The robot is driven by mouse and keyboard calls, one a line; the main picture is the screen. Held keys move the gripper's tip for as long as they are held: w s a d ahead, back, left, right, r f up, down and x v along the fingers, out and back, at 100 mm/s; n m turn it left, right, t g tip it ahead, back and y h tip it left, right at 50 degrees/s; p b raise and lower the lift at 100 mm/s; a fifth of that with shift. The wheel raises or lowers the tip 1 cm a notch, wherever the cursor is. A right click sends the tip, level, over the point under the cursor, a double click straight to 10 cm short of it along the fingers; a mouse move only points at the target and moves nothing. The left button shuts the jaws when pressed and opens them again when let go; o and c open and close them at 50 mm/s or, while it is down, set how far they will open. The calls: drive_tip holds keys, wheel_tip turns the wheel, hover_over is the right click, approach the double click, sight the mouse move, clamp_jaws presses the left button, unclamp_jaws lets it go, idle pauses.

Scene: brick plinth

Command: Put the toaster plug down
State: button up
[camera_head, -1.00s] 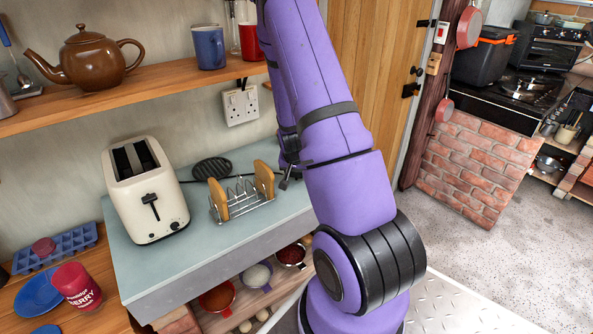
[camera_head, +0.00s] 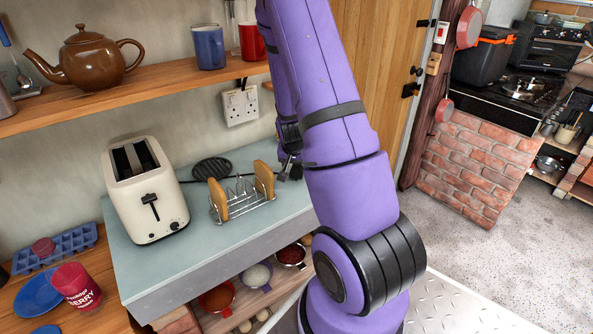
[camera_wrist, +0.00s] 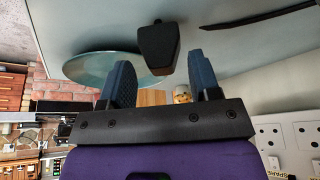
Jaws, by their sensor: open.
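The toaster plug (camera_wrist: 158,46) is a dark block in the wrist view. It sits just beyond and between my fingertips, with a gap on each side. My gripper (camera_wrist: 160,66) is open and holds nothing. In the head view my gripper (camera_head: 288,170) is low over the right part of the worktop, partly hidden by my arm, and I cannot make out the plug there. The cream toaster (camera_head: 146,190) stands upright at the worktop's left. A dark strip (camera_wrist: 258,18), perhaps its cord, shows in the wrist view.
A toast rack (camera_head: 242,196) with two slices and a black oval mat (camera_head: 212,168) lie between toaster and gripper. A wall socket (camera_head: 240,105) is behind, under a shelf (camera_head: 160,88) with teapot and mugs. The worktop's front (camera_head: 235,235) is clear.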

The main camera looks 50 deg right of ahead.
drive_tip(key=s+a+r+n+t+y, duration=0.1)
drive_tip(key=s+a+r+n+y, duration=0.15)
drive_tip(key=a+r, duration=0.85)
drive_tip(key=s+a+r+n+t+y, duration=0.1)
drive_tip(key=s+a+r+n, duration=0.15)
drive_tip(key=a+r, duration=0.85)
drive_tip(key=s+a+r+n, duration=0.6)
drive_tip(key=s+a+r, duration=0.2)
drive_tip(key=s+r, duration=0.4)
drive_tip(key=shift+s+n+t, duration=0.4)
drive_tip(key=shift+s, duration=0.1)
